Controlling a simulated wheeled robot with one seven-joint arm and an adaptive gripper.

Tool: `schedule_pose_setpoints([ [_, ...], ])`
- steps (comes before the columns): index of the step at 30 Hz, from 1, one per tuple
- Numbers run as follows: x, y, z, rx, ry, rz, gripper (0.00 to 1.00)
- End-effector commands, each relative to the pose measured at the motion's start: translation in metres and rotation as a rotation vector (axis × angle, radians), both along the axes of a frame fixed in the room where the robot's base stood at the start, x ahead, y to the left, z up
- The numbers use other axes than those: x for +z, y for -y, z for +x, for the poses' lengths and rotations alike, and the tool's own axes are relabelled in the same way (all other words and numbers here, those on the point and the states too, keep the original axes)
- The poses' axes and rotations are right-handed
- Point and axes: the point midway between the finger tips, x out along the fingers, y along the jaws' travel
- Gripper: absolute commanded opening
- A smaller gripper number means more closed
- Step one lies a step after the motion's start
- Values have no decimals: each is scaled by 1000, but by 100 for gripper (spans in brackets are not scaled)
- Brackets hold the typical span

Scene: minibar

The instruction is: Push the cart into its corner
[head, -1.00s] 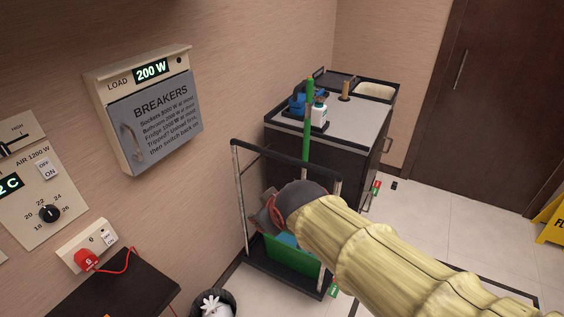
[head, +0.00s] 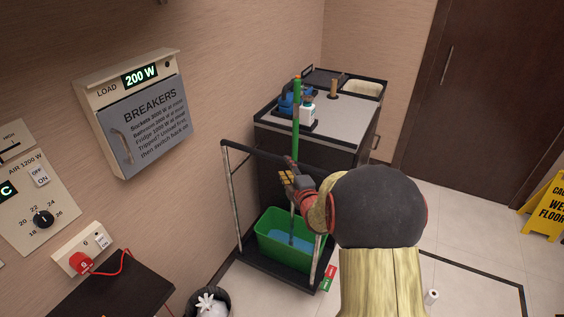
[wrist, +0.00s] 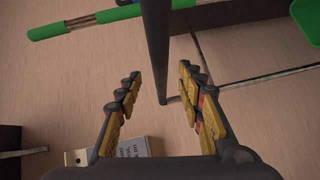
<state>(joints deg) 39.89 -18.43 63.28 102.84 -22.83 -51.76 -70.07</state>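The cart has a black push handle (head: 268,150) on pale posts and a low black base (head: 262,272). It carries a green bucket (head: 268,247) with blue liquid inside, and a green pole (head: 296,115) stands up from it. My gripper (head: 288,178) is at the right part of the handle; my arm hides the handle's right end. In the wrist view my gripper (wrist: 158,85) is open, with the dark handle bar (wrist: 155,45) between the lines of its two fingers. I cannot tell whether either finger touches the bar.
A dark cabinet (head: 345,120) with a grey top stands behind the cart. The wall with the breaker box (head: 145,115) is at left. A bin (head: 208,302) stands near the cart's front left. A yellow sign (head: 546,210) is at right. Black lines (head: 475,270) mark open floor.

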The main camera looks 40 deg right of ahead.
Motion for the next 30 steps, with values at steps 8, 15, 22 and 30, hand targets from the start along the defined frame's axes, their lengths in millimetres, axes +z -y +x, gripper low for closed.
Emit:
schedule_pose_setpoints([
  [8,-8,15,39,1,0,1,38],
  [15,-9,20,53,0,-1,3,38],
  [22,-8,21,53,0,-1,4,38],
  [30,-8,21,53,0,-1,4,24],
])
